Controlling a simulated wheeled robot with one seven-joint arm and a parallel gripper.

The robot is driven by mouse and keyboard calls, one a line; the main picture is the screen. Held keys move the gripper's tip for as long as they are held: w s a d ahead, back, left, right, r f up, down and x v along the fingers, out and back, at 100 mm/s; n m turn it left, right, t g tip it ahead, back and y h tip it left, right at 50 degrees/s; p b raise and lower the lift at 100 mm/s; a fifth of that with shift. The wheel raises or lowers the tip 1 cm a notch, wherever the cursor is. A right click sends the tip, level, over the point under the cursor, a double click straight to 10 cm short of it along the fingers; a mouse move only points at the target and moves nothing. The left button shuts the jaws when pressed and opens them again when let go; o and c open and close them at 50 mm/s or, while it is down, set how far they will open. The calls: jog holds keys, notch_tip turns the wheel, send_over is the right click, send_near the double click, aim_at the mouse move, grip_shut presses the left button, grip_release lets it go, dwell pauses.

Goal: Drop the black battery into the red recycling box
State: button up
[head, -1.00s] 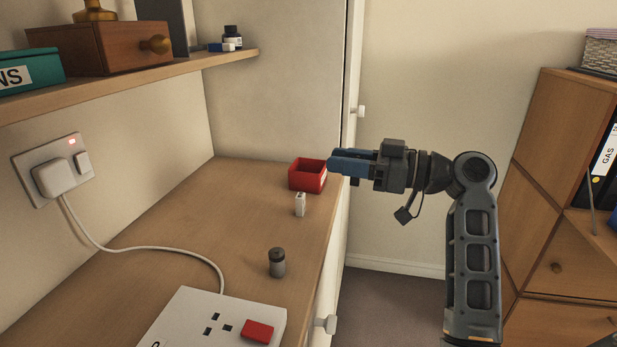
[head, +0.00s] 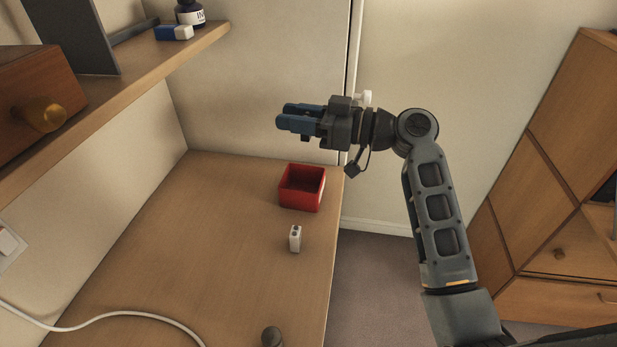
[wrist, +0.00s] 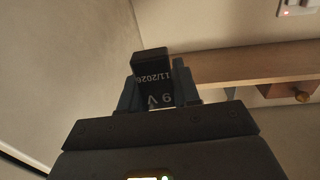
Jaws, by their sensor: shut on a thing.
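The black battery (wrist: 152,75), a block marked "9 V" and "11/2026", sits between the two blue fingers of my gripper (head: 282,117) in the wrist view. My gripper is shut on it. In the head view the battery is mostly hidden by the fingers; a small dark piece shows just below them. The gripper points left, raised above the desk, above and slightly left of the red recycling box (head: 300,207). The box is open-topped and stands near the desk's right edge. Its visible inside looks empty.
A dark grey cylinder (head: 271,337) stands nearer. A shelf (head: 150,75) with a drawer box, ink bottle and eraser is at upper left. A white cable crosses the desk's near left.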

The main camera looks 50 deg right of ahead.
jog(key=shift+f+b, duration=0.75)
jog(key=shift+f, duration=1.7)
jog(key=o, duration=1.1)
jog(key=shift+s, duration=0.1)
jog(key=b+v, duration=0.2)
jog(key=v, duration=0.5)
jog(key=shift+s+d, duration=0.2)
jog(key=shift+s, duration=0.1)
jog(key=shift+s, duration=0.1)
